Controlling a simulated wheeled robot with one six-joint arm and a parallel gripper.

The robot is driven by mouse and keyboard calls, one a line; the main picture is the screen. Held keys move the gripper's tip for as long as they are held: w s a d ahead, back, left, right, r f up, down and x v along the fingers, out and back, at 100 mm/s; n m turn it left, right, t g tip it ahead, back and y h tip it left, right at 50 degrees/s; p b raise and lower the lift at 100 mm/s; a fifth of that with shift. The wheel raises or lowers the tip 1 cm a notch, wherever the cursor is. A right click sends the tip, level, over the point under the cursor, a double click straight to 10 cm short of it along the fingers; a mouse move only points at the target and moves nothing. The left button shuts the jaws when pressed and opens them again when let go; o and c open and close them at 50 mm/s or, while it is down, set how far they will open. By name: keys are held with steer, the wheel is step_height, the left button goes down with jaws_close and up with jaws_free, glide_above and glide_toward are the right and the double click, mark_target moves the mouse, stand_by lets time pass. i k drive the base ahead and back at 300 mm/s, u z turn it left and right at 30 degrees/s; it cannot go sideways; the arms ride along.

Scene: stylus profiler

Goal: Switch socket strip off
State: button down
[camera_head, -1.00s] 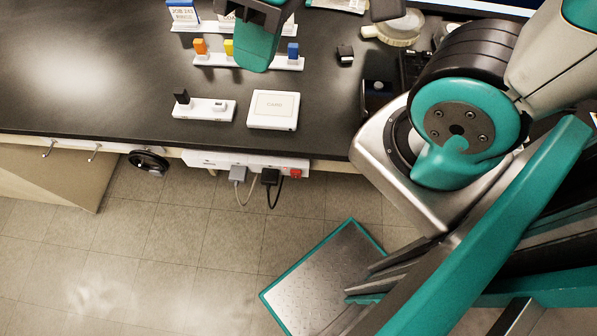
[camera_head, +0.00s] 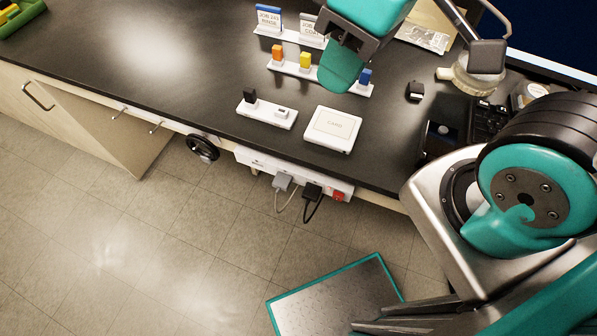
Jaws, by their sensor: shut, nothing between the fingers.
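The white socket strip (camera_head: 258,161) is fixed under the front edge of the black bench. A grey plug (camera_head: 282,182) and a black plug (camera_head: 312,191) sit in it, with cords hanging down. Its red switch (camera_head: 339,196) is at the right end; whether it is on or off is too small to tell. My gripper (camera_head: 340,80) is above the bench top, behind the white box, pointing down with its teal fingers shut and empty. It is well apart from the strip and hides part of the rack behind it.
A white box (camera_head: 333,130) and a white holder (camera_head: 267,114) with a black and a white stick stand near the bench edge, above the strip. A black handwheel (camera_head: 203,148) is left of the strip. Colored pieces stand on a rack (camera_head: 292,69).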

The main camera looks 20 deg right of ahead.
mark_target(338, 196)
steer(key=z, duration=0.95)
steer(key=k, duration=0.75)
steer(key=u, duration=1.2)
